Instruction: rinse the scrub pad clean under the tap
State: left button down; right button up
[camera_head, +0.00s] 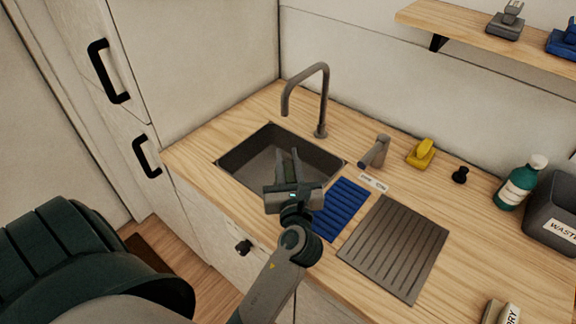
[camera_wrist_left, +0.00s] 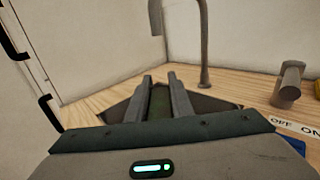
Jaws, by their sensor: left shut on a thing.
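My left gripper (camera_head: 290,158) reaches over the near part of the grey sink (camera_head: 236,160). It is shut on a thin dark green piece, apparently the scrub pad (camera_wrist_left: 160,101), which shows between the fingers in the left wrist view. The gripper hides most of the pad, so how clean it is cannot be told. The tap (camera_head: 325,92) arches over the sink's far side, and no water shows below its spout. The tap's lever (camera_head: 377,150) stands right of the sink, by an OFF/ON label (camera_head: 374,183). My right gripper is not in view.
A blue ribbed mat (camera_head: 343,208) and a grey grooved drainboard (camera_head: 396,246) lie right of the sink. A yellow item (camera_head: 421,152), a black knob (camera_head: 460,175), a green bottle (camera_head: 515,187) and a waste bin (camera_head: 551,213) stand further right. A shelf (camera_head: 470,32) hangs above.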

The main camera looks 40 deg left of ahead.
pick_arm(q)
jog(key=shift+w+a+f+b, duration=0.3)
jog(key=shift+w+a+b, duration=0.15)
jog(key=shift+w+a, duration=0.35)
jog(key=f+x, duration=0.1)
jog(key=x, duration=0.7)
jog(key=shift+w+f+b, duration=0.2)
jog(key=shift+w+b, duration=0.05)
jog(key=shift+b, duration=0.1)
jog(key=shift+d, duration=0.1)
